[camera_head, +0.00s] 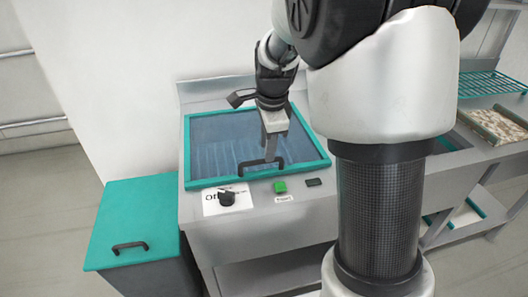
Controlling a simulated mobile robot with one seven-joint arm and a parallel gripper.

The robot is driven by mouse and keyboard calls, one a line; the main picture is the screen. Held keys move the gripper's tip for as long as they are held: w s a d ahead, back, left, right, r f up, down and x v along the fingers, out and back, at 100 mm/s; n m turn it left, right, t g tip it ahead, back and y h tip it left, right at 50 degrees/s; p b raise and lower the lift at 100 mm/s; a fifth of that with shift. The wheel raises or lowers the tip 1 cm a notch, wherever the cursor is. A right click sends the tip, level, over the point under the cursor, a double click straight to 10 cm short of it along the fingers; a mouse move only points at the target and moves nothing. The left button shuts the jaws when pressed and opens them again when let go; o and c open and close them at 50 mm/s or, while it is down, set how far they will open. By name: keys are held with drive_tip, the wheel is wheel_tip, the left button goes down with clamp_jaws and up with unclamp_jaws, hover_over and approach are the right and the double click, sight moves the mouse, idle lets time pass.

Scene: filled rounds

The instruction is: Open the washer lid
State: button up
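The washer lid (310,160) is a teal frame around a clear bluish pane. It lies closed on the grey washer body. A black bar handle (247,168) sits on its front edge. My gripper (270,157) points down over the front part of the lid, with its tip at or just behind the handle. I cannot tell whether it touches the handle.
A dial (227,198) on a white label, a green button (280,186) and a dark switch (314,182) line the washer front. A teal-topped bin (140,210) stands at left. A rack (490,84) and a tray (500,125) are at right. My arm hides part of the counter.

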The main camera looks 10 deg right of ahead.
drive_tip(key=shift+w+f, duration=0.2)
drive_tip(key=shift+f, duration=0.75)
drive_tip(key=shift+w+f, duration=0.2)
drive_tip(key=shift+f, duration=0.7)
clamp_jaws()
